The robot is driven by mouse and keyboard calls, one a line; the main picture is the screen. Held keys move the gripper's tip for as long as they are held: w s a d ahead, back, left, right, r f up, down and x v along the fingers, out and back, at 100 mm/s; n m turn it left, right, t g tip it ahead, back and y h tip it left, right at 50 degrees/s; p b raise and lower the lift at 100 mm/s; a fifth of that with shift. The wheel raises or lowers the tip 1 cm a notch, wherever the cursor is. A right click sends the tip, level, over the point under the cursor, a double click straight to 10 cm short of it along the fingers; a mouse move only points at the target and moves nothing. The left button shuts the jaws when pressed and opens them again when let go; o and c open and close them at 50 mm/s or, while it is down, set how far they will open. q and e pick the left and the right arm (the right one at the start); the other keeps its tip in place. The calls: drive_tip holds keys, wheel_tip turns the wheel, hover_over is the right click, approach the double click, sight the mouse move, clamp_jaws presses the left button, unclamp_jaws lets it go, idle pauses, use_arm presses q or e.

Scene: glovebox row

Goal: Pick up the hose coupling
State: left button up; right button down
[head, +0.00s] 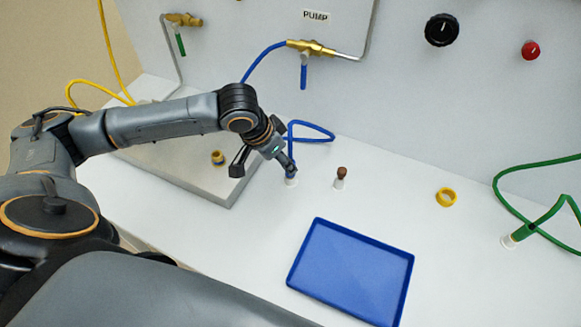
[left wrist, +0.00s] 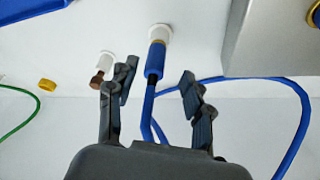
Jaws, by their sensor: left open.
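A blue hose coupling (left wrist: 155,62) with a brass-coloured end sits in a white holder (left wrist: 160,32) on the worktop, its blue hose trailing away behind. In the head view the coupling (head: 291,178) is mostly hidden by my left gripper (head: 288,165), which comes down over it. In the left wrist view my left gripper (left wrist: 158,84) is open, one finger on each side of the coupling and hose line, with gaps on both sides. The fingers do not appear to touch it. My right gripper is not in view.
A white holder with a brown plug (head: 341,177) stands close to the right. A blue tray (head: 312,238) lies in front, a yellow ring (head: 446,197) and a green hose coupling (head: 518,236) farther right. A raised grey block (head: 180,172) is at the left; the wall bears pump fittings.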

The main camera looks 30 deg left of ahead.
use_arm(q)
drive_tip(key=x, duration=0.3)
drive_tip(key=p+x, duration=0.1)
drive_tip(key=x, duration=0.1)
drive_tip(key=shift+w+d, duration=0.1)
drive_tip(key=shift+d, duration=0.2)
drive_tip(key=shift+c, duration=0.2)
clamp_jaws()
